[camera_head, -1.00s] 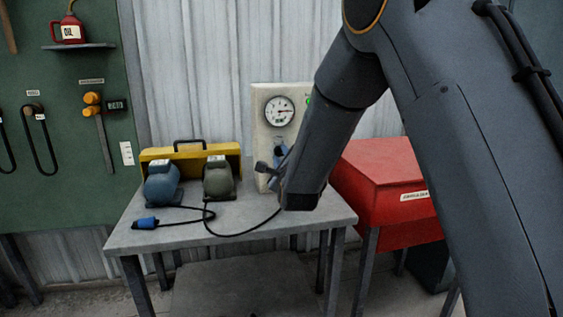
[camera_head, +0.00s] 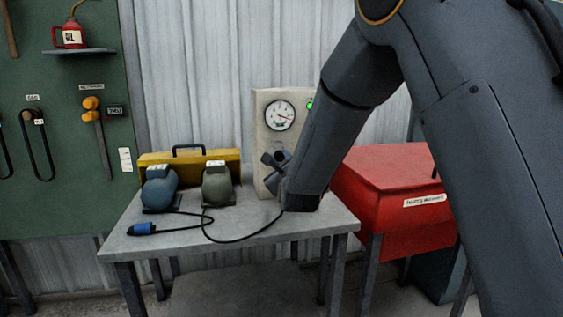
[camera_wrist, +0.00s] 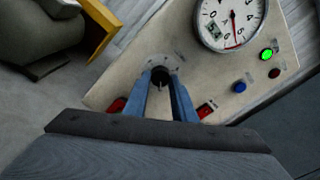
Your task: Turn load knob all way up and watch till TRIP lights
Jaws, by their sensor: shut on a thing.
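The load knob (camera_wrist: 160,74) is a dark round knob on a pale dial plate, seen in the wrist view. My gripper (camera_wrist: 161,82) has its two blue fingers shut on it; in the head view my gripper (camera_head: 275,159) is against the front of the cream panel (camera_head: 262,120). The round gauge (camera_wrist: 231,18) has a red needle near the lower end of its scale in this tilted view. The green lamp (camera_wrist: 266,54) is lit. A dark red lamp (camera_wrist: 274,73) beside it looks unlit; lamp labels are not readable.
A blue button (camera_wrist: 239,87) and red switches (camera_wrist: 206,109) are on the panel near the fingers. Two motors (camera_head: 160,190) and a yellow case (camera_head: 232,158) stand left on the grey bench (camera_head: 170,240). A black cable crosses the bench. A red cabinet (camera_head: 385,170) is right.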

